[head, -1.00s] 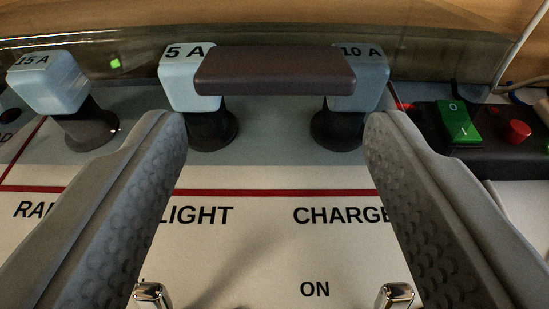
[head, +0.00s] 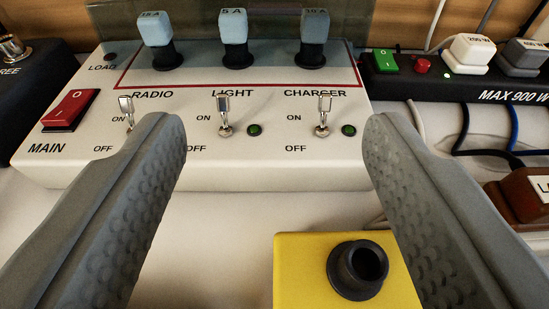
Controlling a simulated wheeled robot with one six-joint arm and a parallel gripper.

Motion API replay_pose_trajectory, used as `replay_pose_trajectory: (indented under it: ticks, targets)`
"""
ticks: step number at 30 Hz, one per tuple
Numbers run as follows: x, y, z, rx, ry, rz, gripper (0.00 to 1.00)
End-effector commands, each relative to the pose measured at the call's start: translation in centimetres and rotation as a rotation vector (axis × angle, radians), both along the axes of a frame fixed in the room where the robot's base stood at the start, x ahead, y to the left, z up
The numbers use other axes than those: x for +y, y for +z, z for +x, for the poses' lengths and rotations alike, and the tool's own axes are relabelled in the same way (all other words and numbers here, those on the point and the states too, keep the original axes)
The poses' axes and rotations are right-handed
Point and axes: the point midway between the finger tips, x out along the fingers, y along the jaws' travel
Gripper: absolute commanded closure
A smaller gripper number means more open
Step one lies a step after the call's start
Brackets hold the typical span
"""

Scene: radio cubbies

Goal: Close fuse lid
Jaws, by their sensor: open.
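The fuse lid (head: 275,36) looks like a tinted see-through panel standing raised behind the fuses at the back of the white panel box (head: 270,175). Its dark brown handle (head: 274,5) shows only in part at the top edge of the view. Three pale blue fuses stand uncovered in front of it: 15 A (head: 155,30), 5 A (head: 233,28) and 10 A (head: 314,26). My gripper (head: 274,135) is open and empty, its fingers wide apart nearer than the fuses and lid. The lid's top is out of view.
Three metal toggle switches, the middle one (head: 223,115) among them, stand on the box below the fuses. A red MAIN switch (head: 70,110) is at left. A black power strip (head: 455,88) lies right.

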Motion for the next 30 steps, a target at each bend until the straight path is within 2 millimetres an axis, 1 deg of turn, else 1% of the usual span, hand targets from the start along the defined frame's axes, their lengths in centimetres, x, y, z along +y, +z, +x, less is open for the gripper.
replay_pose_trajectory:
  ticks: [3, 9, 15, 22, 26, 27, 29, 30]
  targets:
    - [0.0, 0.4, -1.4, -0.001, 0.0, 0.0, 0.42]
    - [0.0, 0.8, -2.9, -0.001, 0.0, 0.0, 0.42]
    - [0.0, 0.9, -3.4, 0.001, 0.0, 0.0, 0.42]
    - [0.0, 0.9, -3.4, 0.001, 0.0, 0.0, 0.42]
    - [0.0, 0.9, -3.4, 0.001, 0.0, 0.0, 0.67]
    - [0.0, 0.9, -3.4, 0.001, 0.0, 0.0, 0.75]
    - [0.0, 0.9, -3.4, 0.001, 0.0, 0.0, 0.87]
    - [0.0, 0.9, -3.3, 0.003, 0.0, 0.0, 0.95]
